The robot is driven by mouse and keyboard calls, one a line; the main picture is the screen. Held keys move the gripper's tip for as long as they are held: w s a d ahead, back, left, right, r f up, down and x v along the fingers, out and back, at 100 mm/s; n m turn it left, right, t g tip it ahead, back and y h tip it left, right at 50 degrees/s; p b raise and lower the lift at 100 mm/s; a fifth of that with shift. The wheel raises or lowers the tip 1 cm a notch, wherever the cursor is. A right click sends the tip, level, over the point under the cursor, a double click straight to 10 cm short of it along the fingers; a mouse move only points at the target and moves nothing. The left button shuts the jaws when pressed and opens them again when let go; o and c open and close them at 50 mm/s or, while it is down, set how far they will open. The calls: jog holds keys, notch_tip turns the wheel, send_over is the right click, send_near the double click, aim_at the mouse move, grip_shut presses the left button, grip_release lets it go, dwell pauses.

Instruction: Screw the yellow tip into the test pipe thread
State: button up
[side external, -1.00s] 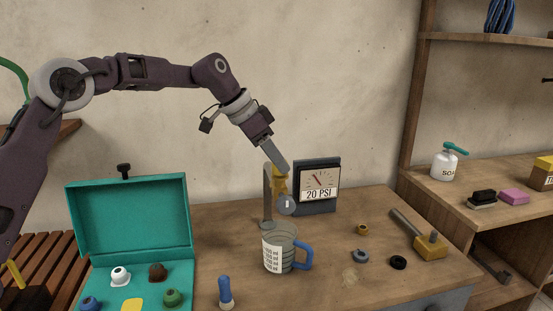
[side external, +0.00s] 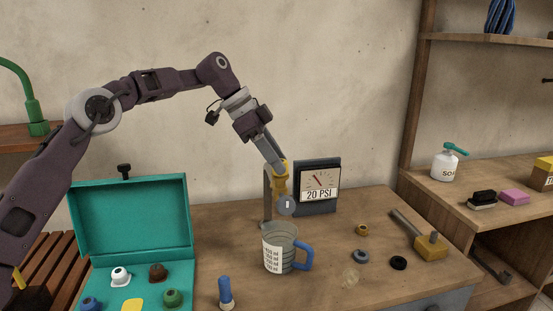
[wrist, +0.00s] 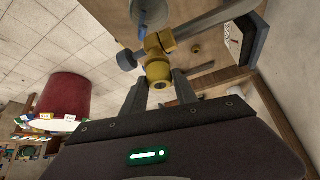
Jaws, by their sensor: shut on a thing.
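The test pipe (side external: 267,196) is a grey bent pipe standing on the bench, with a yellow fitting and a round grey knob (side external: 286,205) at its end. The yellow tip (wrist: 158,73) sits between my fingers at the pipe's end, just beyond the yellow fitting (wrist: 160,42). My gripper (side external: 281,164) comes down from the upper left and is shut on the yellow tip. In the wrist view my gripper (wrist: 160,78) has one finger on each side of it. The thread is hidden, so I cannot tell how deep the tip sits.
A measuring jug (side external: 279,252) with a blue handle stands below the fitting. A 20 PSI gauge (side external: 318,183) stands close behind on the right. An open teal case (side external: 133,217) with several coloured tips lies left. A mallet (side external: 430,245) and small rings lie right.

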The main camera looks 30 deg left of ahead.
jog(key=o, duration=0.8)
jog(key=shift+c, duration=0.2)
jog(key=shift+n+t+y, duration=0.3)
jog(key=shift+n+t, duration=0.1)
jog(key=shift+n, duration=0.5)
jog(key=shift+s, duration=0.1)
